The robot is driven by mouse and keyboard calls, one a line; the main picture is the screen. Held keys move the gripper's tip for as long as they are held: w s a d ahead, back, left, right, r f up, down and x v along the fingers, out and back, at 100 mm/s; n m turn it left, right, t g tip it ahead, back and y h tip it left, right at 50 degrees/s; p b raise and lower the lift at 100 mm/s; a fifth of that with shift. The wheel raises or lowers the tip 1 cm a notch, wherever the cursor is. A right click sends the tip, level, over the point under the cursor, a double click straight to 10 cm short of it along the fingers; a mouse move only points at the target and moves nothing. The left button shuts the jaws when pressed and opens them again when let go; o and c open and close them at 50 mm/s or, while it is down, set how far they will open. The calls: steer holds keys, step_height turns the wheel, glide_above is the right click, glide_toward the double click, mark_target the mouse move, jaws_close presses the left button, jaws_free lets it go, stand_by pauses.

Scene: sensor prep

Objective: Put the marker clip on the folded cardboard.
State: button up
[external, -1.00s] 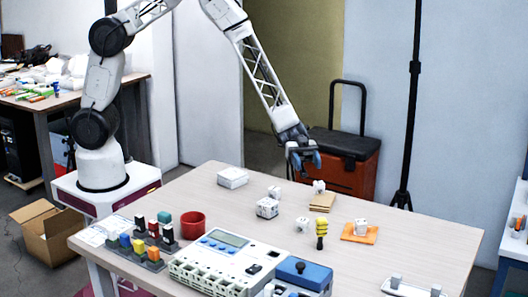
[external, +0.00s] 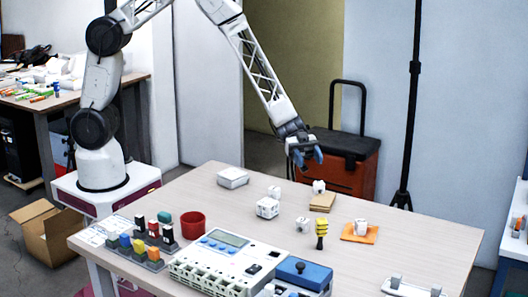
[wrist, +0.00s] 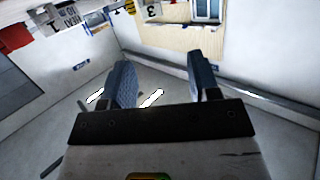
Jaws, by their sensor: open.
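The folded cardboard (external: 323,202) is a flat tan piece on the far part of the table. A small white block-like object (external: 319,186) stands at its back edge; I cannot tell whether it touches the cardboard. A yellow upright piece with a dark lower end (external: 321,229) stands nearer the front and may be the marker clip, but it is too small to be sure. My gripper (external: 309,161) is open and empty, raised above the table's far side, behind the cardboard in the picture. Its two separated blue-grey fingers show in the wrist view (wrist: 163,82).
An orange mat (external: 350,238) with a white piece lies right of the yellow piece. Small white blocks (external: 267,208) stand left of the cardboard. A red cup (external: 192,223), a meter box (external: 228,262) and a blue-topped box (external: 306,274) fill the front. The right table area is mostly clear.

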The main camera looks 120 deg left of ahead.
steer(key=d+r+n+t+y, duration=0.1)
steer(key=d+r+n+y, duration=0.15)
steer(key=r+y, duration=0.65)
steer(key=s+d+r+n+g+y, duration=0.1)
steer(key=s+d+r+n, duration=0.1)
steer(key=s+r, duration=0.3)
steer(key=s+d+r+n+g+y, duration=0.1)
steer(key=s+d+r+y, duration=0.2)
steer(key=r, duration=0.5)
steer(key=s+d+r+n+g+h, duration=0.1)
steer(key=s+d, duration=0.4)
steer(key=s, duration=0.7)
steer(key=s+d+r+n+g+h, duration=0.1)
steer(key=s+d+g, duration=0.3)
steer(key=s, duration=0.9)
steer(key=s+d+r+n+g, duration=0.1)
steer(key=s+d+g, duration=0.2)
steer(key=s, duration=0.9)
steer(key=d, duration=0.2)
steer(key=shift+s+d+r+h, duration=0.15)
steer(key=shift+d+r+h, duration=0.2)
steer(key=shift+d+h, duration=0.05)
steer(key=shift+o, duration=0.4)
